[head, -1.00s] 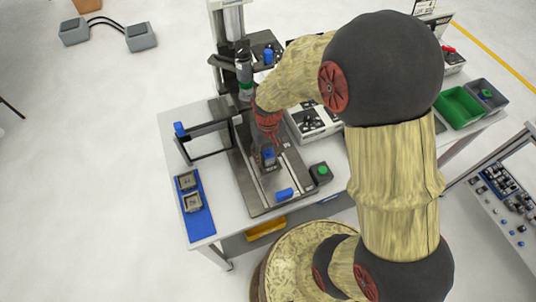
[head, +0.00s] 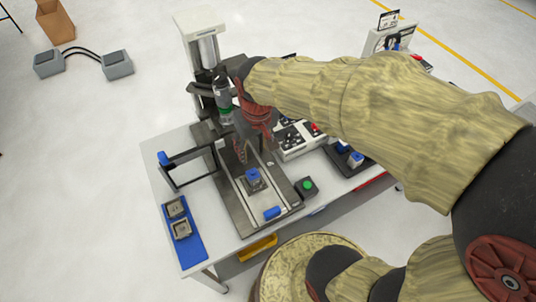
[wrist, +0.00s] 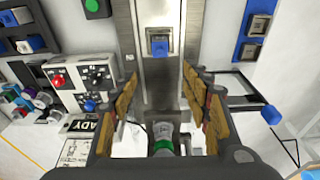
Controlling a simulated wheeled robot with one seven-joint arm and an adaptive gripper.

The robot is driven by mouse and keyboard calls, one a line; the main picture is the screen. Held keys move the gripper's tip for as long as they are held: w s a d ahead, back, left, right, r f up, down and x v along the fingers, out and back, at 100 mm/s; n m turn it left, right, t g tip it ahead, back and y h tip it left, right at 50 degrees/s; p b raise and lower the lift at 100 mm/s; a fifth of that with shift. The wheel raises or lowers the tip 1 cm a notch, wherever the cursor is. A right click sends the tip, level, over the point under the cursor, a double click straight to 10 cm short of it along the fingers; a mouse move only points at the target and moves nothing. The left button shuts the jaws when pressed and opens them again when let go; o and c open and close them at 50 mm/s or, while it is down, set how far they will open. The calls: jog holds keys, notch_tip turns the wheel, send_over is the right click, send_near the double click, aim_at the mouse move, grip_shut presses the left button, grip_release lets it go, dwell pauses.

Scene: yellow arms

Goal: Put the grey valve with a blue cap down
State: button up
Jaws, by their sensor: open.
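The grey valve with a blue cap (head: 254,178) stands upright on the metal plate of the press fixture (head: 235,202). It also shows in the wrist view (wrist: 160,44), near the top middle, with the cap facing the camera. My gripper (head: 241,150) is open and empty, behind and above the valve in the head view, clear of it. In the wrist view the two fingers of my gripper (wrist: 165,97) are spread wide with nothing between them, and the valve lies beyond them.
The press column (head: 205,50) and its green-banded ram (head: 224,100) stand close beside my gripper. A blue mat (head: 190,247) with two grey parts lies at the left. A green button box (head: 306,187) sits right of the plate. A black frame (head: 188,168) stands left.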

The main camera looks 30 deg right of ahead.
jog(key=s+r+t, duration=0.3)
jog(key=s+r, duration=0.7)
jog(key=s, duration=0.1)
jog(key=shift+r+t, duration=0.15)
jog(key=shift+t, duration=0.25)
notch_tip(320, 180, down, 4)
jog(key=b, duration=0.4)
jog(key=shift+w, duration=0.1)
jog(key=shift+c, duration=0.5)
